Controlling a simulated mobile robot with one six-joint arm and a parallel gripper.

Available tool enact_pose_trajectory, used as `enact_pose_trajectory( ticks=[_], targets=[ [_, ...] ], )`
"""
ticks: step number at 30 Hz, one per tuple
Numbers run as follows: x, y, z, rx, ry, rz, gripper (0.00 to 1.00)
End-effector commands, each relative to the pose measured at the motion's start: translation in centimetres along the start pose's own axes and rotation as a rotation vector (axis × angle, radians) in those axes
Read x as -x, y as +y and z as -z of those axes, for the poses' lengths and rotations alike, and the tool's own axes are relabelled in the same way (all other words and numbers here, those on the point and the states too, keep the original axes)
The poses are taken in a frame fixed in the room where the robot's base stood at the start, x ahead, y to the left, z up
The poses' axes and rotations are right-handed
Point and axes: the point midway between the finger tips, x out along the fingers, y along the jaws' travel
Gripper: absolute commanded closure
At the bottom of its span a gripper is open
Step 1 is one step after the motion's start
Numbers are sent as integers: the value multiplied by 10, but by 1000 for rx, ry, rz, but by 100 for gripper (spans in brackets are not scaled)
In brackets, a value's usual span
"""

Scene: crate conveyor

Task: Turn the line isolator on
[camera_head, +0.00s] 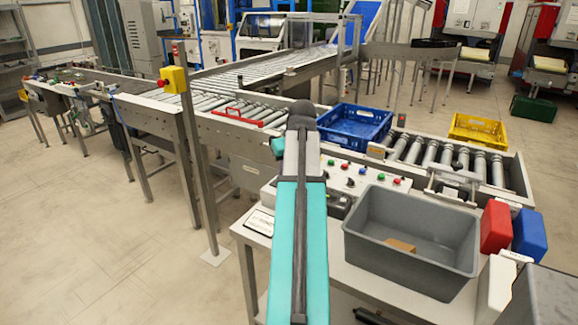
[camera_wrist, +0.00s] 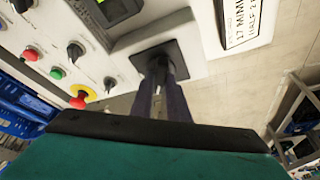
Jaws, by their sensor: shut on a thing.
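The line isolator (camera_wrist: 184,62) shows in the wrist view as a dark square plate with a dark knob, set in the light control panel (camera_wrist: 120,88). My gripper (camera_wrist: 160,78) reaches up to it with both dark fingers closed around the knob. The fingers cover most of the knob, so its exact angle cannot be told. In the head view my teal and grey arm covers the gripper and the isolator. The panel there shows buttons and knobs just right of my arm.
A red-and-yellow emergency stop (camera_wrist: 82,95) and several buttons and knobs lie left of the fingers. A white label plate (camera_wrist: 243,18) is to the right. In the head view, a grey bin (camera_head: 405,265) and a blue crate (camera_head: 335,128) stand right of my arm.

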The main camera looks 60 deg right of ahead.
Motion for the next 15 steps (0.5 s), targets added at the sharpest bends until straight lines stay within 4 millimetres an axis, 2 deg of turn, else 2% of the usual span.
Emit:
enact_pose_trajectory(
  ticks=[15],
  targets=[
    [2,-4,2,-398,2,-168,100]
  ],
)
